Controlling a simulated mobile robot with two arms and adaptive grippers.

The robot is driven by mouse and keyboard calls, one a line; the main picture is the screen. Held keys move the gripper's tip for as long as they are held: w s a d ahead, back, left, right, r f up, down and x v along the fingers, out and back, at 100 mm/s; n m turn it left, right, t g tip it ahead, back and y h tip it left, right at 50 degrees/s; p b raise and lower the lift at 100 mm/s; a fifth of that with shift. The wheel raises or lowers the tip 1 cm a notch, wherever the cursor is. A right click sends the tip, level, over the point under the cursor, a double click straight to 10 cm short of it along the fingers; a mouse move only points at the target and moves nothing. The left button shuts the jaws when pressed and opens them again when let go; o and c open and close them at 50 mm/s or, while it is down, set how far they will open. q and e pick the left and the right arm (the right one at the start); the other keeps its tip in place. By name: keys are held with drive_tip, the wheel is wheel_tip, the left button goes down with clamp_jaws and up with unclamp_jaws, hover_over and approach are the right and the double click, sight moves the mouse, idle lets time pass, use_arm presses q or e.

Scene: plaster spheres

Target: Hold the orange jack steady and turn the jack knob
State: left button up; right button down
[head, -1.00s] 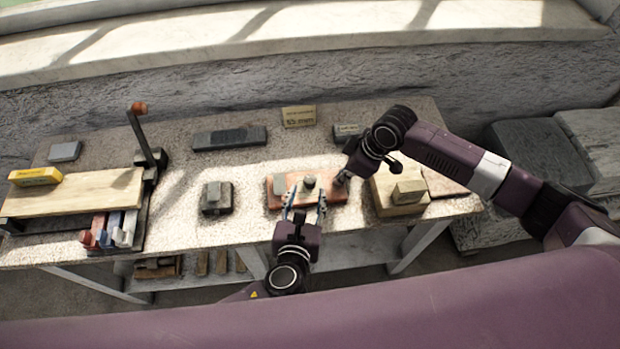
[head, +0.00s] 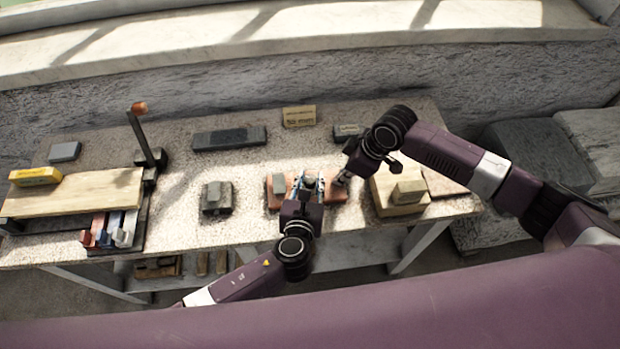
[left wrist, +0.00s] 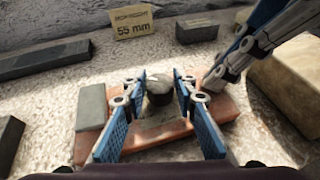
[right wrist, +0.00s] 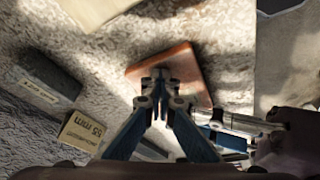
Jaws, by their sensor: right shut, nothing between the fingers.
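The orange jack (head: 275,201) is a flat orange-red base lying on the table, with a grey block (left wrist: 92,107) at its left end. Its dark round jack knob (left wrist: 159,92) stands upright near the middle. My left gripper (head: 307,178) is open, its blue fingers on either side of the knob; I cannot tell if they touch it. In the head view the left gripper mostly hides the knob. My right gripper (head: 342,181) is shut and empty, its tips at the jack's right end. In the right wrist view its tips overlap the orange base (right wrist: 188,62).
A "55 mm" sign (head: 299,117) and a long dark block (head: 230,138) stand behind. A small dark block (head: 216,198) is left of the jack; pale stacked blocks (head: 402,192) are close on the right. A wooden board (head: 75,192) with a lever is far left.

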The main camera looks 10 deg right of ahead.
use_arm(q)
clamp_jaws()
use_arm(e)
drive_tip(key=shift+s+f, duration=0.1)
drive_tip(key=shift+f, duration=0.05)
use_arm(q)
drive_tip(key=shift+n+y, duration=0.7)
drive_tip(key=shift+y, duration=0.3)
drive_tip(key=o, duration=0.5)
unclamp_jaws()
drive_tip(key=shift+o, duration=0.2)
drive_tip(key=v, duration=1.2)
drive_tip(key=shift+s+f, duration=0.1)
use_arm(e)
drive_tip(key=shift+d, duration=0.1)
